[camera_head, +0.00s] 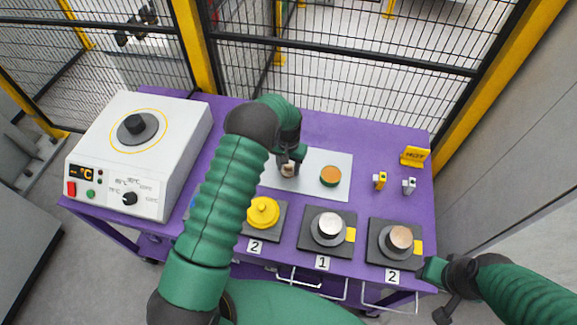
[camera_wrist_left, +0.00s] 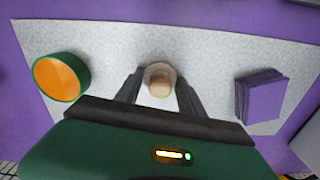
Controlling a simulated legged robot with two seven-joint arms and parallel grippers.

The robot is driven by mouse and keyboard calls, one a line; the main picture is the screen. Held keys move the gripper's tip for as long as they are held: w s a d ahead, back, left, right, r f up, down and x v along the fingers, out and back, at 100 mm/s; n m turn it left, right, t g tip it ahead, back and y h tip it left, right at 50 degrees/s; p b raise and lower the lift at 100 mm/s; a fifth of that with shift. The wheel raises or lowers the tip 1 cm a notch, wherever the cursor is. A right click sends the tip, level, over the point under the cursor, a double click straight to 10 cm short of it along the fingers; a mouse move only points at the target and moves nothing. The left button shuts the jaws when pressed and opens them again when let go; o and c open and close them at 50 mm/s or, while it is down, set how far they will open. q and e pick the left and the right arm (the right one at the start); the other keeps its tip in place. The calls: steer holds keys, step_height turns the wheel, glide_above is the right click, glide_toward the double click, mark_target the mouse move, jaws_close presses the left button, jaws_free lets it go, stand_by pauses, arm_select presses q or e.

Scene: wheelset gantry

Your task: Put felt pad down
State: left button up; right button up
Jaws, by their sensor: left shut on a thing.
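My left gripper (camera_head: 288,166) is over the pale grey mat (camera_head: 318,191), near its left part, and is shut on a small round piece with a wooden knob, which I take as the felt pad (camera_head: 288,171). In the left wrist view the pad (camera_wrist_left: 160,80) shows as a pale ring around the knob, between the two dark fingers (camera_wrist_left: 158,92). I cannot tell whether it touches the mat. My right gripper (camera_head: 452,292) is near the table's front right corner; its jaws are not clear.
A green tub with orange contents (camera_head: 331,175) and a purple block stack (camera_wrist_left: 262,96) stand on the mat. Dark plates with a yellow piece (camera_head: 263,212) and metal pieces (camera_head: 328,227) line the front. A hotplate (camera_head: 140,155) stands left. Small yellow and grey items (camera_head: 380,180) stand right.

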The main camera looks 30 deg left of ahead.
mark_target(290, 165)
arm_select(q)
steer(key=o, duration=1)
steer(key=shift+s, duration=0.1)
steer(key=shift+o, duration=1.3)
steer(key=shift+d, duration=0.15)
steer(key=shift+o, duration=0.3)
steer(key=shift+d+r, duration=0.15)
steer(key=shift+d, duration=0.45)
steer(key=r, duration=0.4)
steer(key=a+r, duration=0.1)
steer(key=r, duration=0.1)
steer(key=shift+r+b, duration=0.4)
steer(key=r, duration=0.3)
steer(key=d+r, duration=0.1)
steer(key=r, duration=0.1)
steer(key=shift+r, duration=0.1)
arm_select(e)
steer(key=shift+d+f, duration=0.65)
arm_select(q)
steer(key=shift+a, duration=0.15)
